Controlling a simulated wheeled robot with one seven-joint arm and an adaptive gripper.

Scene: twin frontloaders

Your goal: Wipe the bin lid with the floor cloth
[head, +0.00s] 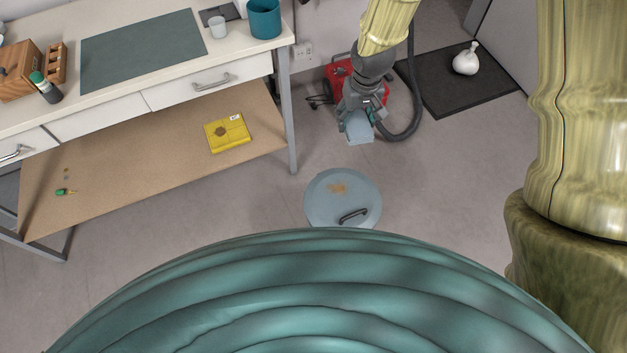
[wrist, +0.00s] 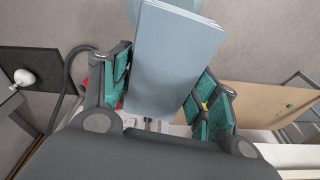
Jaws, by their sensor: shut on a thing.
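The bin lid (head: 343,205) is a round grey-blue disc with a dark handle and a brown smear near its far side, in the head view. It lies low over the floor, just beyond my teal body. My gripper (head: 358,122) is above and beyond the lid, shut on the floor cloth (head: 359,131), a folded light blue-grey pad. In the wrist view the cloth (wrist: 172,65) sits between the two green-padded fingers of my gripper (wrist: 160,85). A sliver of the lid (wrist: 180,5) shows at the top, past the cloth. The cloth and lid look apart.
A workbench (head: 60,85) with a lower shelf (head: 150,165) stands on the left; its leg (head: 291,120) is near the lid. A red machine (head: 340,85) with a black hose (head: 413,105) is behind my gripper. A dark mat (head: 450,90) holds a white vase-like object (head: 466,60).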

